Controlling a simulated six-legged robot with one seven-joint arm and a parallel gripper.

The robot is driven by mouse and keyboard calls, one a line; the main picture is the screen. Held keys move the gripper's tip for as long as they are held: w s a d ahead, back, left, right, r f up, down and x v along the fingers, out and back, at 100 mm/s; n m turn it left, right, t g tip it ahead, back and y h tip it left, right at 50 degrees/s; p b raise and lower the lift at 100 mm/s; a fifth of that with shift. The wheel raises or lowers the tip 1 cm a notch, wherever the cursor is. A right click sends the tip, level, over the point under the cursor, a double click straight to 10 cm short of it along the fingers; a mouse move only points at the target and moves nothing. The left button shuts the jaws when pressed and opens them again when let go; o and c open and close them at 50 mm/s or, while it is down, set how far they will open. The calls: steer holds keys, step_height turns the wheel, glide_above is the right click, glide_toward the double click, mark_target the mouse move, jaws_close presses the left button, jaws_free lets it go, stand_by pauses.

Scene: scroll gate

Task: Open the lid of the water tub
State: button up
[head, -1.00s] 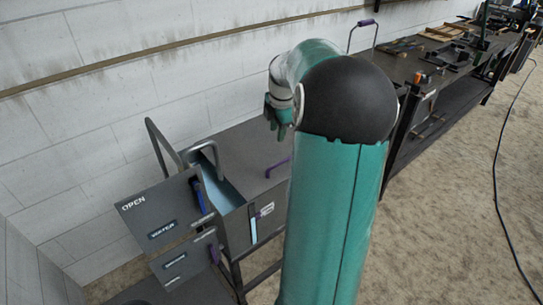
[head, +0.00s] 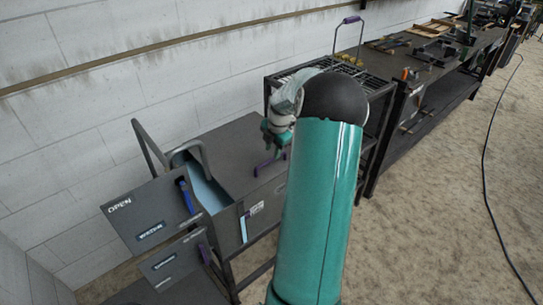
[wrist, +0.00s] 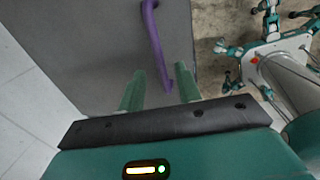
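The dark grey tub (head: 229,232) stands at the wall, with a flat grey lid surface (head: 232,140) on top. A purple bar handle (head: 268,166) is fixed on that top, and it also shows in the wrist view (wrist: 153,40). My gripper (head: 276,140) is just above the handle in the head view. In the wrist view my gripper (wrist: 160,74) is open, its two fingers apart, with the near end of the handle between them in the picture. I cannot tell the height gap. No contact is clear.
Left of the lid is a light blue opening (head: 207,192) with a grey tube frame (head: 150,150). Sloping panels marked OPEN (head: 135,210) stand in front, with a blue handle (head: 186,196). A wire rack (head: 345,70) and a long workbench (head: 440,80) stand to the right.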

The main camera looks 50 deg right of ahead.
mark_target(271, 159)
steer(key=f, duration=0.2)
steer(key=w+f, duration=0.1)
steer(key=f, duration=0.1)
steer(key=shift+d, duration=0.1)
steer(key=shift+s, duration=0.1)
steer(key=shift+r, duration=0.1)
jaws_close()
steer(key=shift+r, duration=0.2)
